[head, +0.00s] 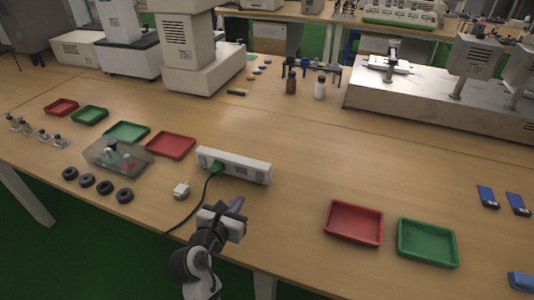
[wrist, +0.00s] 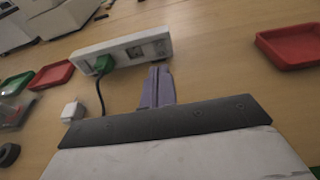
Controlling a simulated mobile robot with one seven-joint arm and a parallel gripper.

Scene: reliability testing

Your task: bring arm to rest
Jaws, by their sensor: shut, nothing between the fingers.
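My gripper (head: 237,204) is at the front edge of the wooden table, just in front of the white power strip (head: 245,168). It also shows in the wrist view (wrist: 158,80), where its purplish fingers are together with nothing between them. The gripper is apart from the power strip. A green plug (head: 216,168) sits in the left end of the strip, and its black cable (head: 196,213) runs toward the front edge. My arm comes up from below the table edge.
A white adapter (head: 181,190) lies left of my gripper. A red tray (head: 354,222) and a green tray (head: 427,242) lie to the right. Black rings (head: 88,180) and a clear box (head: 117,155) are at the left. The table between strip and right trays is clear.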

